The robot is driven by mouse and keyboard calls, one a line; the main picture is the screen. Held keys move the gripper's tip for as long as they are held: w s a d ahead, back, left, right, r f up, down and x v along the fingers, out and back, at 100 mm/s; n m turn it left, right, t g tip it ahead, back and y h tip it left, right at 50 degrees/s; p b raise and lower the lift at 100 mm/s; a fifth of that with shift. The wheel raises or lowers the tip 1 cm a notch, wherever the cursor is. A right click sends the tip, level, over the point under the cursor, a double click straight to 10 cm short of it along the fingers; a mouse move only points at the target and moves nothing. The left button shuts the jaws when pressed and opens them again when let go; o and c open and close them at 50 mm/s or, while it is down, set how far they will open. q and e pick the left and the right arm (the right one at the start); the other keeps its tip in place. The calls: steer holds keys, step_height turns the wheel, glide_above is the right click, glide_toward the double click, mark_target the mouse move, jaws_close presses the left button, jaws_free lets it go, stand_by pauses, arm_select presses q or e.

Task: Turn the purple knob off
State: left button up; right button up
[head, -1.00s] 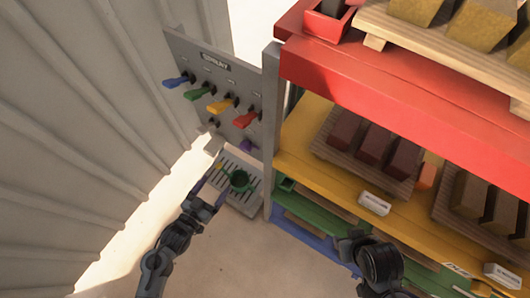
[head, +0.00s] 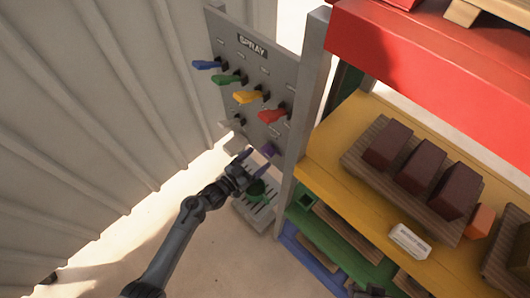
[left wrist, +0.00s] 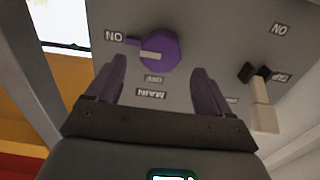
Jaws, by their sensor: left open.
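The purple knob (head: 268,150) sits low on the grey SPRAY panel (head: 256,68) in the head view. In the left wrist view the purple knob (left wrist: 168,46) is large, with a pale mark and a small tab toward the upside-down ON label (left wrist: 114,36). OFF and MAIN labels lie below it in that view. My left gripper (head: 255,165) is open in front of the knob. In the left wrist view its two purple fingers (left wrist: 160,82) stand apart, one on each side below the knob, with nothing between them.
Blue, green, yellow and red levers (head: 270,115) stick out above the knob. A green cup (head: 258,190) stands on a slotted tray below. A pale-handled switch (left wrist: 261,100) is right of the knob. A shelf with brown blocks (head: 424,167) stands close on the right.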

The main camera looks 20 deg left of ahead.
mark_target(265, 152)
arm_select(q)
steer(key=shift+x, duration=2.35)
steer(key=c, duration=1)
